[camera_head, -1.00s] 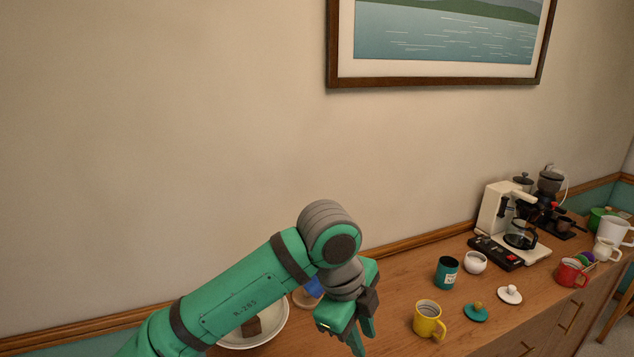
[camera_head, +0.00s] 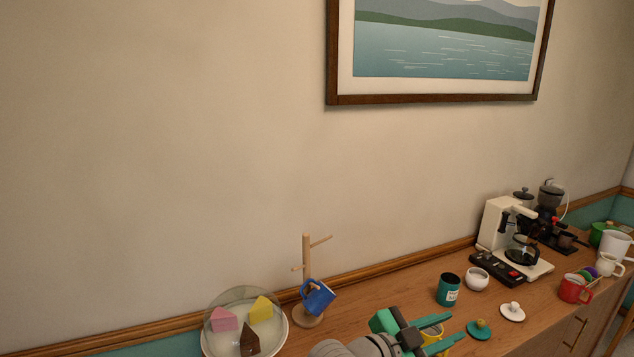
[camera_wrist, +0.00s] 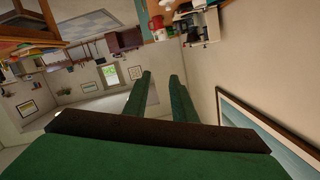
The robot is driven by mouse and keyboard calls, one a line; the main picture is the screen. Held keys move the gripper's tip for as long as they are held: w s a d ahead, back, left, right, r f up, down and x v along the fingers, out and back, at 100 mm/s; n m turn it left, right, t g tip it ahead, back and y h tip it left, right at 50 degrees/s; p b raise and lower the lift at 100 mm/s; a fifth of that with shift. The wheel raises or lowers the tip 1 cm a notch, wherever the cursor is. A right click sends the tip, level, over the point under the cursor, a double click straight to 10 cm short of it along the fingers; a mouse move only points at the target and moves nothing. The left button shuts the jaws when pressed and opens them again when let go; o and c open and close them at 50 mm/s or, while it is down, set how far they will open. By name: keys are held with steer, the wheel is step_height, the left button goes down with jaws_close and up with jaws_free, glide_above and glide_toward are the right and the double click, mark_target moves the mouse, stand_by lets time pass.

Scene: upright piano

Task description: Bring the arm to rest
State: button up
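My gripper (camera_head: 458,328) is at the bottom of the head view, pointing right over the wooden sideboard. In the wrist view its two green fingers (camera_wrist: 160,88) stand apart with nothing between them, so it is open and empty. My arm is folded low, mostly below the head view's edge. The gripper partly covers a yellow mug (camera_head: 433,332) in the head view; I cannot tell the height between them. The wrist view is turned over and looks out across the room.
On the sideboard (camera_head: 395,290) stand a mug tree (camera_head: 307,260) with a blue mug (camera_head: 318,297), a plate of cake pieces (camera_head: 243,320), a teal canister (camera_head: 448,290), a white pot (camera_head: 477,279) and a coffee maker (camera_head: 516,236). A framed picture (camera_head: 440,50) hangs above.

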steer(key=s+a+f+n+t+y, duration=0.5)
steer(key=a+f+n, duration=0.2)
steer(key=f+n, duration=0.3)
steer(key=s+a+f+n+t+y, duration=0.55)
steer(key=f+n, duration=0.25)
steer(key=f, duration=0.4)
steer(key=s+a+f+g+y, duration=0.1)
steer(key=s+a, duration=0.5)
steer(key=s, duration=0.7)
steer(key=s+a+f+g+y, duration=0.1)
steer(key=s+a+f+y, duration=0.2)
steer(key=s, duration=1)
steer(key=shift+s+a+f+m, duration=0.25)
steer(key=shift+a+f+m, duration=0.2)
steer(key=shift+a, duration=1.25)
